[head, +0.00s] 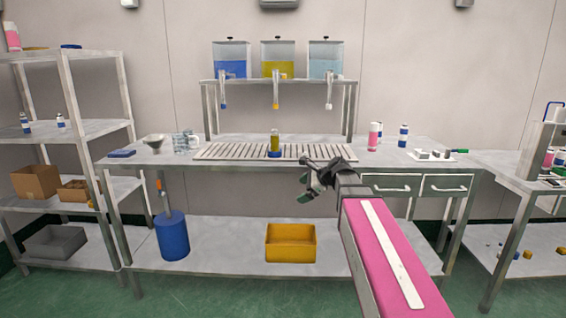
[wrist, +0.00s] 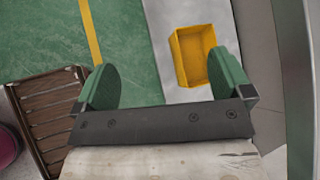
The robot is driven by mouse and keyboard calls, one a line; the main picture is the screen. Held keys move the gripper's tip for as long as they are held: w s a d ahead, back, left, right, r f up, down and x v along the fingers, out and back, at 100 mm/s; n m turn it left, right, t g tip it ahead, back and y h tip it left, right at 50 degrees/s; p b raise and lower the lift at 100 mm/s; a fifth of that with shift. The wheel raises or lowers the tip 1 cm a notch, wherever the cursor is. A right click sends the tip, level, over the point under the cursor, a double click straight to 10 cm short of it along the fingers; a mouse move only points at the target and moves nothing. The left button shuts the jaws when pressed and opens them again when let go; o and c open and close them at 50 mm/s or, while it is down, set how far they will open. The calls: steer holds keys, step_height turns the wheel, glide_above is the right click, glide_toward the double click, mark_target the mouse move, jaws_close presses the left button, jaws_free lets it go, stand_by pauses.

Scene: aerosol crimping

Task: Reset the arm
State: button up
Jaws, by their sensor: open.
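My gripper (head: 314,189) is at the end of my pink-covered arm, in front of the workbench's (head: 240,176) front edge in the head view. In the wrist view my gripper (wrist: 165,85) shows two green fingers spread wide apart. Nothing is between them, so it is open and empty. Beyond the fingers the wrist view shows the green floor and a yellow bin (wrist: 193,55) on the lower shelf. The yellow bin also shows in the head view (head: 290,243).
A slatted drain tray (head: 225,152) on the bench holds a yellow-filled container (head: 275,142) on a blue base. Pink (head: 373,135) and white-blue (head: 403,135) bottles stand at right. Three dispensers (head: 278,60) stand behind. A blue drum (head: 172,238) sits below. The floor in front is clear.

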steer(key=s+d+f+n+g+h, duration=0.2)
steer(key=s+d+f+n+h, duration=0.2)
steer(key=s+f+n, duration=0.5)
steer(key=s+d+f+n+g+h, duration=0.2)
steer(key=s+d+f+n+h, duration=0.3)
steer(key=s+f, duration=0.5)
step_height(320, 180, down, 8)
steer(key=d+n, duration=0.2)
steer(key=n, duration=0.1)
steer(key=shift+s+r+n, duration=0.2)
steer(key=shift+r+n, duration=0.05)
steer(key=shift+n, duration=0.15)
